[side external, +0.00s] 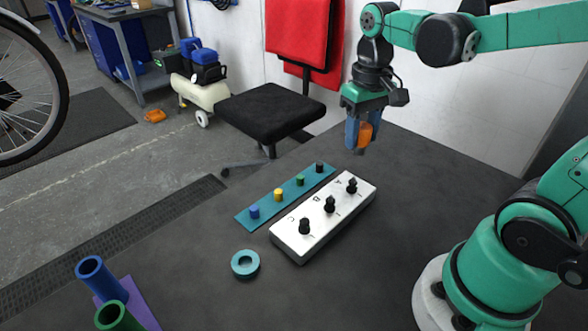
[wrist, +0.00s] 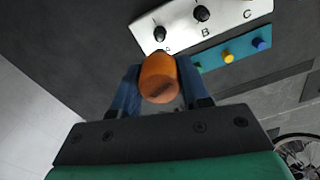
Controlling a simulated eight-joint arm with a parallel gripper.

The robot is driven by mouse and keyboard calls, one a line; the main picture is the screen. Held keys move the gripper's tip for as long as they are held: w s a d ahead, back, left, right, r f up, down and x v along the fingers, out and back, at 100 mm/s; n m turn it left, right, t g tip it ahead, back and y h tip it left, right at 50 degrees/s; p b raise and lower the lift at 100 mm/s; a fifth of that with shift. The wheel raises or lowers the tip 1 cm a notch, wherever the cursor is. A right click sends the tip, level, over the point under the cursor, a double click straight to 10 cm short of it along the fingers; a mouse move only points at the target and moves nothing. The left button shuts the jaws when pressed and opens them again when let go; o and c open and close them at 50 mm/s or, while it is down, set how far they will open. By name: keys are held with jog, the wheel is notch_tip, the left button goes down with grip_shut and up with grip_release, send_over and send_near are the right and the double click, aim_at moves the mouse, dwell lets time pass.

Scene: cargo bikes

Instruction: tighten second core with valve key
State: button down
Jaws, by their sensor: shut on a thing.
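My gripper (side external: 362,143) is shut on an orange-handled tool (side external: 366,132), seemingly the valve key. Its handle (wrist: 159,80) sits between the blue fingers in the wrist view, and a short dark tip points down below them in the side view. The gripper hangs above the table, beyond the A end of a white block (side external: 285,241). The block carries three black upright pieces, apparently the cores, at A (side external: 351,185), B (side external: 329,204) and C (side external: 305,226). The middle one, B (wrist: 201,13), also shows in the wrist view. The tool is apart from all three.
A teal strip (side external: 266,202) with blue, yellow, green and black pegs lies beside the block. A teal ring (side external: 245,264) lies on the dark table (side external: 200,270). Blue (side external: 92,270) and green (side external: 112,318) tubes stand front left. A chair (side external: 270,105) stands behind.

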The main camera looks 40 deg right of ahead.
send_over(327, 210)
jog(key=d, duration=0.2)
jog(key=shift+a+f, duration=0.5)
jog(key=shift+a, duration=0.05)
jog(key=shift+f, duration=2)
jog(key=shift+f, duration=1.25)
dwell(0.3)
